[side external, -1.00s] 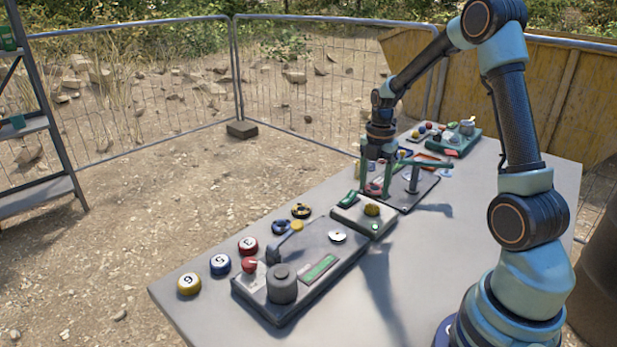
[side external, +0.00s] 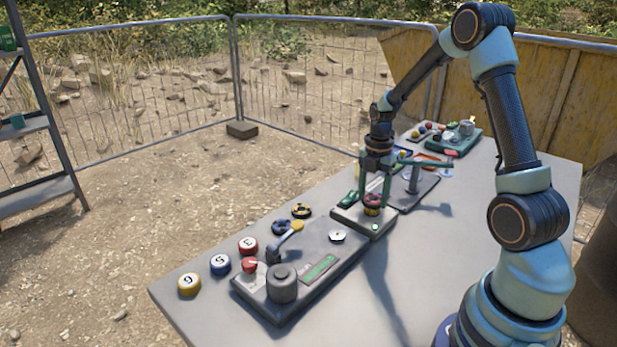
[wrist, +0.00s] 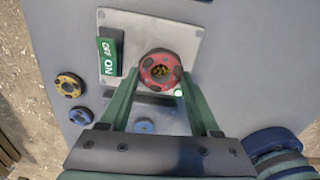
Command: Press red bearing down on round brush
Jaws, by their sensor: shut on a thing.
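My gripper (side external: 373,204) is shut on the red bearing (side external: 372,199), with one green finger on each side of it. The bearing is level and directly over the yellow round brush (side external: 371,211), whose lower part shows beneath it. In the wrist view the red bearing (wrist: 146,71) is a ring with dark spots, and yellowish bristles show in its hole. I cannot tell how far the bearing sits down on the brush. The brush stands on a grey base plate (side external: 350,219) with a green switch and a lit green lamp.
A long grey panel (side external: 333,252) with a lever and a grey knob lies in front of the brush plate. A post with a green crossbar (side external: 428,164) stands behind right.

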